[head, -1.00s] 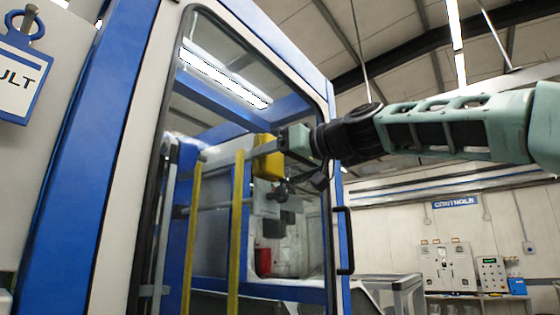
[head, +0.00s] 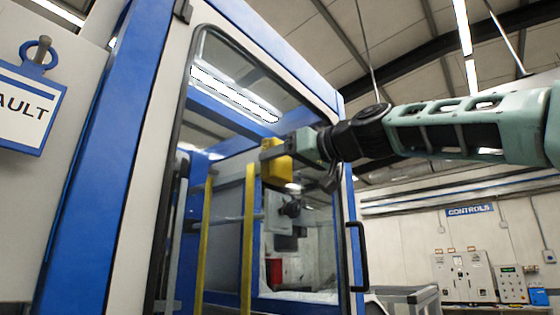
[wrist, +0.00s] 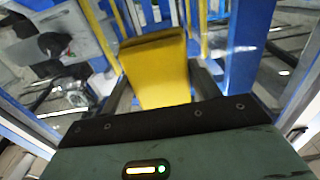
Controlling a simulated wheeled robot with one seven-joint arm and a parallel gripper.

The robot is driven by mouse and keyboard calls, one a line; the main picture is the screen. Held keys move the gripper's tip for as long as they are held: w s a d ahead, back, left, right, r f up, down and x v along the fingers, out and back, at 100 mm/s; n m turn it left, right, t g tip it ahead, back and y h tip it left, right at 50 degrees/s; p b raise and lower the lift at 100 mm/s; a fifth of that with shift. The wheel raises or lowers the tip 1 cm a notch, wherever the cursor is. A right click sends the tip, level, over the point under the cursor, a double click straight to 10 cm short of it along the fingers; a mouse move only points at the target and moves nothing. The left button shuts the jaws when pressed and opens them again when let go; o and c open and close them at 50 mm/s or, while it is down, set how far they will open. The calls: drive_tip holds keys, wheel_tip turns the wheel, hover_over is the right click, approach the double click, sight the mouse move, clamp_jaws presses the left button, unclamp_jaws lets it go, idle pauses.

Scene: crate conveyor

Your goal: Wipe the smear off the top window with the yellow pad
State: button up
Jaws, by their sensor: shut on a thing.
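The yellow pad (head: 277,166) is held in my gripper (head: 268,154) in front of the top window (head: 230,125) of the blue-and-white cabinet. In the wrist view the pad (wrist: 158,70) sits between the two fingers of my gripper (wrist: 158,85), which are shut on it. The pad is close to the glass; I cannot tell if it touches. I cannot make out a smear on the window; bright ceiling-light reflections cross the upper glass.
A black door handle (head: 357,255) is at the right of the window frame. A hanging tag (head: 28,107) is at the far left. Control boxes (head: 465,278) stand at the back right under a CONTROLS sign (head: 470,210).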

sight(297, 176)
drive_tip(key=shift+w+d+p, duration=0.25)
drive_tip(key=shift+w+d, duration=0.8)
drive_tip(key=shift+w, duration=0.3)
drive_tip(key=shift+w+d+p, duration=0.2)
drive_tip(key=shift+w+d, duration=0.9)
drive_tip(key=shift+w, duration=0.25)
drive_tip(key=shift+w+d+p, duration=0.25)
drive_tip(key=shift+w+d, duration=0.8)
drive_tip(key=shift+w, duration=0.3)
drive_tip(key=shift+a, duration=0.1)
drive_tip(key=shift+s+a+b, duration=0.5)
drive_tip(key=shift+s+a, duration=0.65)
drive_tip(key=shift+s, duration=0.3)
drive_tip(key=shift+s+a+b, duration=0.55)
drive_tip(key=shift+s+a, duration=0.55)
drive_tip(key=shift+s, duration=0.35)
drive_tip(key=shift+s+a+b, duration=0.5)
drive_tip(key=shift+s+a, duration=0.65)
drive_tip(key=shift+s, duration=0.3)
drive_tip(key=shift+s+f, duration=0.1)
drive_tip(key=shift+f, duration=0.05)
